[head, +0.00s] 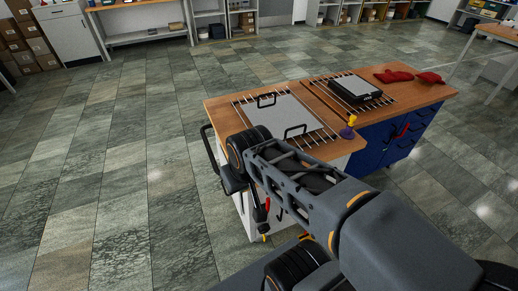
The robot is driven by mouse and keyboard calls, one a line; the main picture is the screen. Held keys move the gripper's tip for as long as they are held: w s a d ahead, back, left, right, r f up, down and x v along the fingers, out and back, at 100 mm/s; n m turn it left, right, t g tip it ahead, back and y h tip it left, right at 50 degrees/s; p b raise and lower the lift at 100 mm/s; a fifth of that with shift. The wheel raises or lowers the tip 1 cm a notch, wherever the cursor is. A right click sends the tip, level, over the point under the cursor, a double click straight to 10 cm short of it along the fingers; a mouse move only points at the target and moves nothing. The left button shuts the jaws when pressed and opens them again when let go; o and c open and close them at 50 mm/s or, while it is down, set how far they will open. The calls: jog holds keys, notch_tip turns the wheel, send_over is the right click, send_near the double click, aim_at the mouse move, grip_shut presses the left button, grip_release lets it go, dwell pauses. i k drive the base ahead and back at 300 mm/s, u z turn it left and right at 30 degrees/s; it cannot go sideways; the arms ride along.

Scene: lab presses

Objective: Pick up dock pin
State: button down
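A small upright piece with a yellow top and a dark purple base (347,132) stands at the front of the wooden bench top, right of the left wire rack. It may be the dock pin, but it is too small to be sure. My arm reaches across the front of the bench and bends down at its left side. The end of my arm, with my gripper (263,229), hangs low by the white bench front, well left of and below that piece. Its fingers are too small and dark to read, and I see nothing clearly held.
On the wooden bench (221,118) lie a grey plate with two black handles (282,117) on a wire rack, a dark flat device (356,87) on another rack, and red gloves (394,76). Blue drawers (376,145) are below. The floor at left is clear.

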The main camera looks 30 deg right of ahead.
aim_at(353, 118)
jog(key=z, duration=0.15)
jog(key=i, duration=0.3)
jog(key=z, duration=1.75)
jog(key=k, duration=0.45)
jog(key=z, duration=0.9)
jog(key=i, duration=1.15)
jog(key=u, duration=2.2)
